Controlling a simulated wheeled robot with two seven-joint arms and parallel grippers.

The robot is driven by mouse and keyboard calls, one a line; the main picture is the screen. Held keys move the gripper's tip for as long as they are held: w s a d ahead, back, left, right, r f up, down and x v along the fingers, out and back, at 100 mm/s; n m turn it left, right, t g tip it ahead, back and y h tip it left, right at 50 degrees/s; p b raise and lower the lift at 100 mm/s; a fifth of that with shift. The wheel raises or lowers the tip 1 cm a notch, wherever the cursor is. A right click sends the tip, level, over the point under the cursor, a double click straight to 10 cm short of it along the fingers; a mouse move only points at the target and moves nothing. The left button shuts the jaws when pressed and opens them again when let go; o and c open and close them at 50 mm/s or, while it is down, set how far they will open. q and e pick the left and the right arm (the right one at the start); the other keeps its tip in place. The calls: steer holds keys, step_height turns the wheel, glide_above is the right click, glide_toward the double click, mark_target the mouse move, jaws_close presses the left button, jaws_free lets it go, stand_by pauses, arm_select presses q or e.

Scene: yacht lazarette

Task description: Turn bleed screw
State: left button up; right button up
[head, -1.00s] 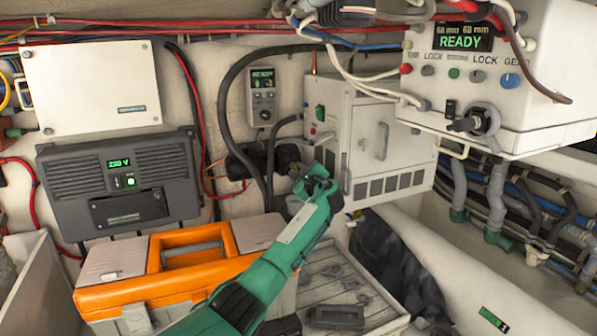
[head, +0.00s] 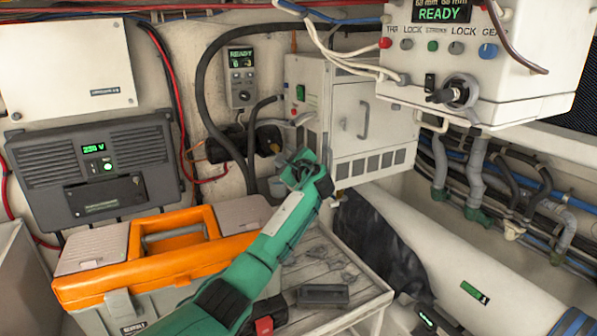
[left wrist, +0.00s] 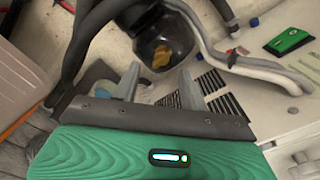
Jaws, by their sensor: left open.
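A dark filter-like unit (head: 268,140) with hoses hangs on the back wall, left of the white metal cabinet. In the left wrist view it has a clear, dark bowl with a yellowish piece inside (left wrist: 162,54). I cannot make out the bleed screw for certain. My left gripper (head: 292,160) is just in front of and below this unit in the head view. In the left wrist view its two grey fingers stand apart (left wrist: 158,82), with nothing between them, below the bowl. I cannot tell whether they touch anything. My right gripper does not show.
The white cabinet (head: 375,125) stands right of the gripper. A control box (head: 500,60) reading READY hangs at upper right. Hoses loop close around the gripper.

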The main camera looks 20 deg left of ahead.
arm_select(q)
steer(key=b+v, duration=0.3)
steer(key=v, duration=0.7)
steer(key=shift+s+d+b, duration=0.2)
steer(key=shift+b, duration=0.15)
steer(key=shift+c, duration=0.2)
